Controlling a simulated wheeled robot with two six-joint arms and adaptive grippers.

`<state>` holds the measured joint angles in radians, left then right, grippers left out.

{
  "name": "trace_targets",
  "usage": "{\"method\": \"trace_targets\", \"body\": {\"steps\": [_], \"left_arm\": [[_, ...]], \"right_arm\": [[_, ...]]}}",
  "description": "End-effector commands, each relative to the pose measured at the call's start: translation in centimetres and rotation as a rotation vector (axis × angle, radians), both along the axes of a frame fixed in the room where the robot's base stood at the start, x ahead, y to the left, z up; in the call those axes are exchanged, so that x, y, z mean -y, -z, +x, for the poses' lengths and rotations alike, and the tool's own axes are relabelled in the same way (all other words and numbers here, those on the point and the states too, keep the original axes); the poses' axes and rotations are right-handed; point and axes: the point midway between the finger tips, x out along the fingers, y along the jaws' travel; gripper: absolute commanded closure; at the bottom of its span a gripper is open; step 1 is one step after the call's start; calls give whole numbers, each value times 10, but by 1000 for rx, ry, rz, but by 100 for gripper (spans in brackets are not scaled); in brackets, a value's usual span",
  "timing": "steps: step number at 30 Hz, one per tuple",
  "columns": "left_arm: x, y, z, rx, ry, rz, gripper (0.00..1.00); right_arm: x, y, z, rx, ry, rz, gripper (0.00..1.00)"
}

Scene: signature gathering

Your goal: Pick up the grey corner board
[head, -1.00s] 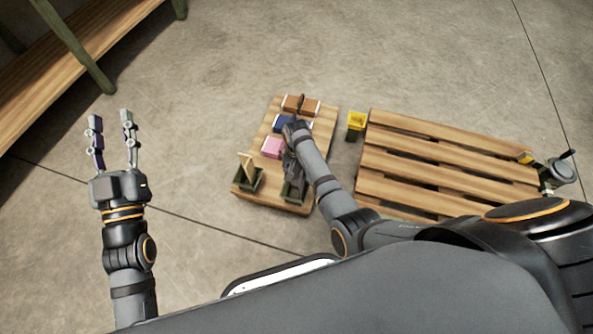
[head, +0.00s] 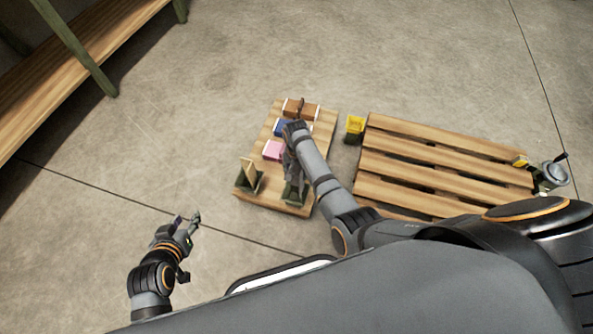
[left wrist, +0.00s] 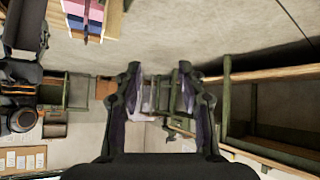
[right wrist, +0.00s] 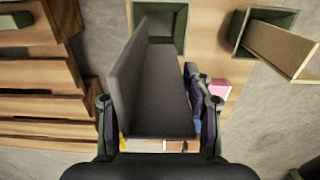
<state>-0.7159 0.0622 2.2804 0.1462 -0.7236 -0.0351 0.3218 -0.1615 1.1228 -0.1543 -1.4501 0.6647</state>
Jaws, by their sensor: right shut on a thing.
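The grey corner board (right wrist: 155,85) is a long L-shaped piece in the right wrist view. It lies between the fingers of my right gripper (right wrist: 158,125), which is shut on it. Its far end is at a dark green bin (right wrist: 168,22); I cannot tell whether it still sits inside. In the head view my right forearm covers most of the right gripper and the board, over the small pallet (head: 257,148). My left gripper (head: 188,218) is low at the left, away from the pallet, with nothing in it. Its fingers (left wrist: 160,75) stand apart in the left wrist view.
A second green bin (head: 248,181) holds a tan board (head: 248,168). Pink (head: 273,150), blue and brown items lie further up the small pallet. Bare floor is free at the left.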

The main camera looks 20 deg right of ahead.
Motion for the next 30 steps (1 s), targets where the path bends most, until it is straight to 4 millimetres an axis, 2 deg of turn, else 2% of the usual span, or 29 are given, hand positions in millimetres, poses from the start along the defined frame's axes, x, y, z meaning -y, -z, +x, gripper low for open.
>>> {"method": "trace_targets", "body": {"steps": [3,8,9,17,18,21,27,30], "left_arm": [[3,28,-37,-178,13,-6,60],[7,58,-91,-412,32,-16,60],[3,32,-86,-447,37,6,60],[-22,-19,-99,-724,12,107,60],[-25,0,-101,-734,7,110,60],[-29,28,-98,-728,-2,115,60],[-39,71,-99,-718,-17,125,60],[-42,86,-101,-714,-21,131,60]], "right_arm": [[0,-8,0,0,0,0,80],[0,-14,0,0,0,0,80],[0,-36,1,1,0,0,80],[0,-85,0,-1,0,0,80],[0,-79,0,-1,0,0,80],[0,-84,0,0,0,0,80],[0,-96,0,0,0,0,80],[0,-99,0,0,0,0,80]]}}
